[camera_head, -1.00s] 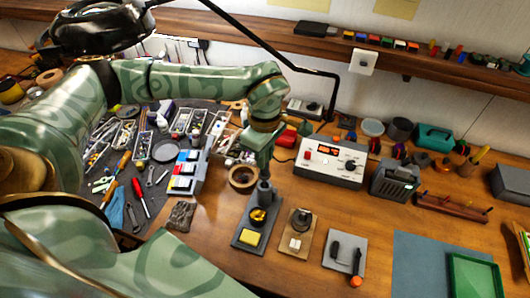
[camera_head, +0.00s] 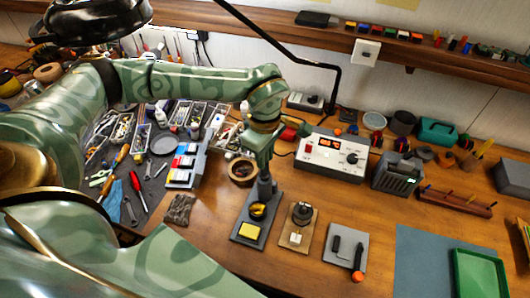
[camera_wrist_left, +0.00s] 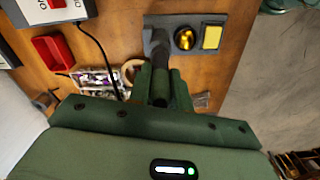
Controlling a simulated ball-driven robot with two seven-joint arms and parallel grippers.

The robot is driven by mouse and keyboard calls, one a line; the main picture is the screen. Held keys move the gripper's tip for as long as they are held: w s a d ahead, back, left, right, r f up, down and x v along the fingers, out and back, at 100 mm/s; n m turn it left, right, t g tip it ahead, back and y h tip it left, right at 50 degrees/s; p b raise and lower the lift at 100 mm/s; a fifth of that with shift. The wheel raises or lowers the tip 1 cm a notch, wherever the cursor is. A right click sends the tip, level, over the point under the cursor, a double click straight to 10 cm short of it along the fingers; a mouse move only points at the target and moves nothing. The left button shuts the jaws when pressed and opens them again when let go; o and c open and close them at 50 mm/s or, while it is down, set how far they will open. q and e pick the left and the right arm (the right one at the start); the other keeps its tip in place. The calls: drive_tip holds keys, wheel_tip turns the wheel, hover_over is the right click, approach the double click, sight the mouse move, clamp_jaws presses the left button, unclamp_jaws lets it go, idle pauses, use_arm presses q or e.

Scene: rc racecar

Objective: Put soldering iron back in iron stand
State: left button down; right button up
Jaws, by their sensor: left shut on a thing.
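The iron stand (camera_head: 246,231) is a dark grey base with a yellow sponge, a brass coil and an upright holder at its back end. It also shows at the top of the wrist view (camera_wrist_left: 160,20). My left gripper (camera_head: 264,166) points down right above the holder. It is shut on the dark handle of the soldering iron (camera_wrist_left: 160,97), which stands about upright between the fingers. The iron's lower part meets the holder in view; its tip is hidden, and I cannot tell how deep it sits. My right gripper is not in view.
A white soldering station (camera_head: 331,158) stands behind and to the right. A tape roll (camera_head: 242,171) is close to the left of the gripper. A small board on a tan base (camera_head: 298,229) and a grey plate (camera_head: 344,248) lie right of the stand. Bare wood lies in front.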

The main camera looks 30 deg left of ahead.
use_arm(q)
drive_tip(key=shift+f, duration=0.5)
drive_tip(key=c, duration=0.8)
unclamp_jaws()
drive_tip(key=shift+r, duration=0.15)
drive_tip(key=shift+r+p, duration=3.65)
drive_tip(key=shift+r, duration=0.8)
drive_tip(key=shift+f, duration=0.1)
